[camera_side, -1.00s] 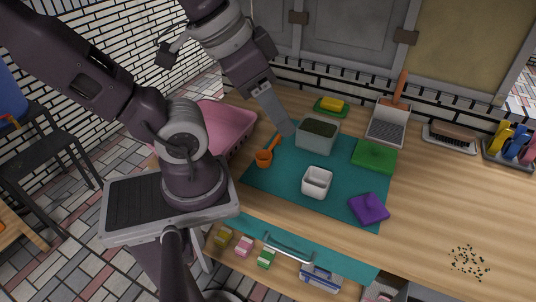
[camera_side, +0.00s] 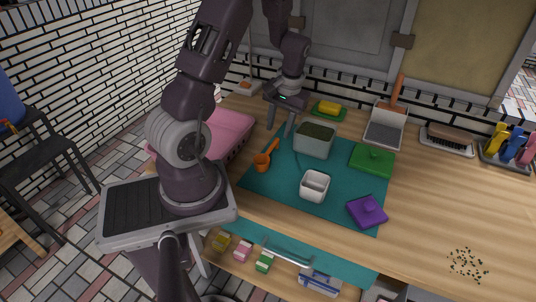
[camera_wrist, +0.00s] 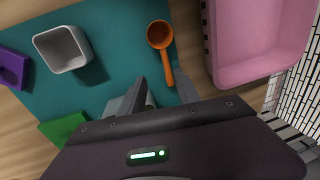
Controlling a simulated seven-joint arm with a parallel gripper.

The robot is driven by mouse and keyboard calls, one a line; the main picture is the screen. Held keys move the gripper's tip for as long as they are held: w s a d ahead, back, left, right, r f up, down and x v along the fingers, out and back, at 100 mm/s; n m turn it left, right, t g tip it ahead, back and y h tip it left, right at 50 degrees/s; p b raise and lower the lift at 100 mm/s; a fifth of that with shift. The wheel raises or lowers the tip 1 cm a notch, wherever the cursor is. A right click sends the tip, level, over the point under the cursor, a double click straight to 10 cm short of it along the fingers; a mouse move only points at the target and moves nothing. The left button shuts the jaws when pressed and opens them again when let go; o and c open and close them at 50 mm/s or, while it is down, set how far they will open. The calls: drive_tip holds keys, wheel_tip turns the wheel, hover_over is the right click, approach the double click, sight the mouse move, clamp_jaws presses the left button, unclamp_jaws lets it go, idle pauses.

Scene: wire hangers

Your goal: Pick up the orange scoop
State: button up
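The orange scoop (camera_side: 263,161) lies on the left part of the teal mat (camera_side: 270,190), with its handle pointing to the back right. It also shows in the wrist view (camera_wrist: 166,62), bowl at the top and handle pointing down toward my fingers. My gripper (camera_side: 279,130) points down near the handle end of the scoop, apart from it. Its two fingers are spread and empty. In the wrist view the handle end lies in line with the gap between the fingers (camera_wrist: 165,92).
A grey bin with dark green contents (camera_side: 315,138) stands just right of my gripper. A pink tub (camera_side: 225,135) is to the left. A small white container (camera_side: 314,185), a green lid (camera_side: 372,160) and a purple lid (camera_side: 367,211) lie farther right.

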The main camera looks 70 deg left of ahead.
sight(270, 148)
drive_tip(key=f, duration=0.3)
drive_tip(key=s+a+f, duration=0.1)
drive_tip(key=f, duration=0.2)
drive_tip(key=a+f, duration=0.1)
drive_tip(key=f, duration=0.2)
drive_tip(key=shift+s+a, duration=0.15)
drive_tip(key=shift+s, duration=0.2)
clamp_jaws()
idle(0.8)
